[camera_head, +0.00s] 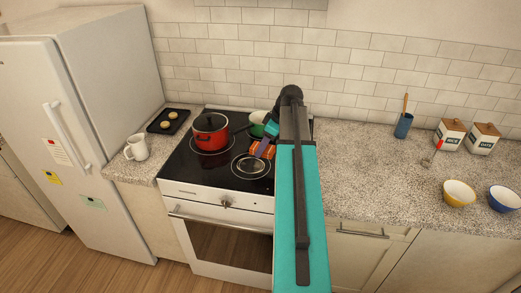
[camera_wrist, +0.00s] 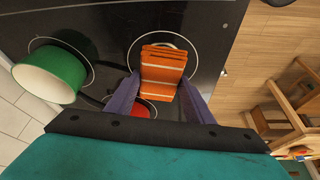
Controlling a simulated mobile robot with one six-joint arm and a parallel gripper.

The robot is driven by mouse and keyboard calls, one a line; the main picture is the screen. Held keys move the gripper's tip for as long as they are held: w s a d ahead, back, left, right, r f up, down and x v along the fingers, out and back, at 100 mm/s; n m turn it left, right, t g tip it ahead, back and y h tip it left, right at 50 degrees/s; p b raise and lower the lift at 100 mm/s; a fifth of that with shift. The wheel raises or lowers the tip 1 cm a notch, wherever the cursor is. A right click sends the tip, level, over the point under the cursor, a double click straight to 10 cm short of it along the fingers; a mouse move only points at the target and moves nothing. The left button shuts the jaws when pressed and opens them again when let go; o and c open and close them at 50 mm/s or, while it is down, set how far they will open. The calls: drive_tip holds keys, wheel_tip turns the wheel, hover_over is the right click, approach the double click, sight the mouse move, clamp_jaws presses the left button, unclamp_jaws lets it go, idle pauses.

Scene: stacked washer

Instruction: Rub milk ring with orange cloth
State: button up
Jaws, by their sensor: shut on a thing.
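The orange cloth (camera_head: 261,150) is a folded, striped pad between the purple fingers of my gripper (camera_head: 265,146). In the wrist view the cloth (camera_wrist: 163,65) fills the gap between the fingertips of my gripper (camera_wrist: 162,78), shut on it. It is over the front right burner of the black cooktop. A pale ring (camera_head: 250,165) shows on that burner in the head view; part of it (camera_wrist: 137,48) shows beyond the cloth in the wrist view. I cannot tell whether this is the milk ring or a burner marking, or whether the cloth touches the glass.
A red pot (camera_head: 209,131) stands left of the cloth, with its handle toward the gripper. A green pot (camera_wrist: 50,74) stands on the back right burner. A white mug (camera_head: 136,147) is left of the stove. The right counter's near middle is clear.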

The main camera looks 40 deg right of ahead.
drive_tip(key=shift+w+a, duration=0.1)
drive_tip(key=shift+a, duration=0.15)
drive_tip(key=w+a+r+m+b, duration=0.1)
drive_tip(key=w+a+b, duration=0.1)
drive_tip(key=a, duration=1.1)
drive_tip(key=w+a+r+m+h+b, duration=0.1)
drive_tip(key=w+a+m+b, duration=0.1)
drive_tip(key=a, duration=1.2)
drive_tip(key=w+a+r+m+h+b, duration=0.1)
drive_tip(key=w+a, duration=0.3)
drive_tip(key=a, duration=1)
drive_tip(key=shift+r+m+t+b, duration=0.3)
drive_tip(key=shift+r+m+b, duration=0.2)
drive_tip(key=shift+m+b, duration=0.3)
drive_tip(key=shift+a, duration=0.1)
